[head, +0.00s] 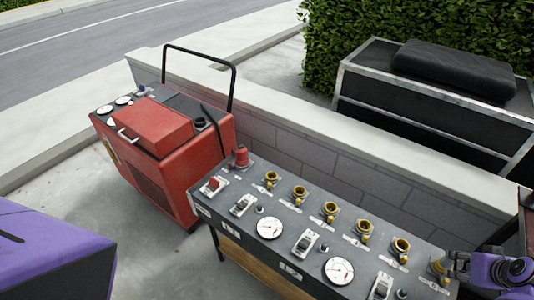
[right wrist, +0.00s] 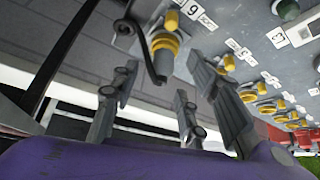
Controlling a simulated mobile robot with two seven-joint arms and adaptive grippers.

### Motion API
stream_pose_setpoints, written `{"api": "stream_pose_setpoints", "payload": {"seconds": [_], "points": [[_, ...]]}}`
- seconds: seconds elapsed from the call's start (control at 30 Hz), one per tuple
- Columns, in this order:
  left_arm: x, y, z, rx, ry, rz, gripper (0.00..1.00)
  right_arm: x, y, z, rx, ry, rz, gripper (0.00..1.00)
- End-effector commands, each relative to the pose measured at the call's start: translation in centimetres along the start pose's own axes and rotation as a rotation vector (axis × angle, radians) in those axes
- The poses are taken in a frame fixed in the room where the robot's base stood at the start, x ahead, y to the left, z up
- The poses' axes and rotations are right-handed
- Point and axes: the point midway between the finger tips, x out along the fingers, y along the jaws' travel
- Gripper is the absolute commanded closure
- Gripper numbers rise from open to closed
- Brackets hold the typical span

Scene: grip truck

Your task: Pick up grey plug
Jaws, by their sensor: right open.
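The grey plug (right wrist: 182,68) appears in the right wrist view as a short grey cylinder against the yellow-ringed socket by label 6 on the panel. A dark curved cable or hook hangs beside it. My right gripper (right wrist: 163,66) is open, with its fingers on either side of the plug; I cannot tell whether they touch it. In the head view my right gripper (head: 452,266) is at the panel's right end, by the last yellow socket, and the plug is not clearly visible there. My left gripper is not in view.
The grey panel (head: 312,222) carries several yellow sockets, switches and white gauges. A red plug-like piece (head: 241,157) stands at its far left end. A red machine (head: 160,165) stands left of it. A low wall (head: 330,160) runs behind, with a black case (head: 420,120) beyond.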

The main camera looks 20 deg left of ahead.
Motion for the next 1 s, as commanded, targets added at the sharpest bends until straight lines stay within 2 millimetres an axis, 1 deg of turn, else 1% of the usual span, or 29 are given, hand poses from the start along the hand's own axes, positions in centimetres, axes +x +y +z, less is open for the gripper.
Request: {"api": "stream_pose_setpoints", "payload": {"seconds": [0.03, 0.17, 0.3, 0.4, 0.5, 0.7, 1.0], "points": [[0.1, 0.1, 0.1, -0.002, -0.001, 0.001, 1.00, 0.8, -0.1, 0.1, 0.002, -0.002, -0.002, 0.59], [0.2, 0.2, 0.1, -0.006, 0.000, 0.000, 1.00, 2.3, -0.3, -0.3, 0.002, -0.001, -0.002, 0.59], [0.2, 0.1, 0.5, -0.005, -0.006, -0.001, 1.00, 4.5, -0.3, -0.5, 0.002, -0.002, -0.001, 0.59], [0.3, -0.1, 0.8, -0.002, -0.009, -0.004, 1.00, 5.6, -0.2, -0.5, 0.002, -0.001, 0.001, 0.59], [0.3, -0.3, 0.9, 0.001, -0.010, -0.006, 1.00, 6.0, -0.2, -0.5, 0.002, 0.000, 0.002, 0.59], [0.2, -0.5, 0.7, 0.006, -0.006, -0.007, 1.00, 5.9, -0.2, -0.6, 0.001, 0.002, 0.003, 0.59], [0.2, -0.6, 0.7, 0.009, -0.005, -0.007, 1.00, 5.9, -0.1, -0.6, 0.001, 0.002, 0.005, 0.98]]}}
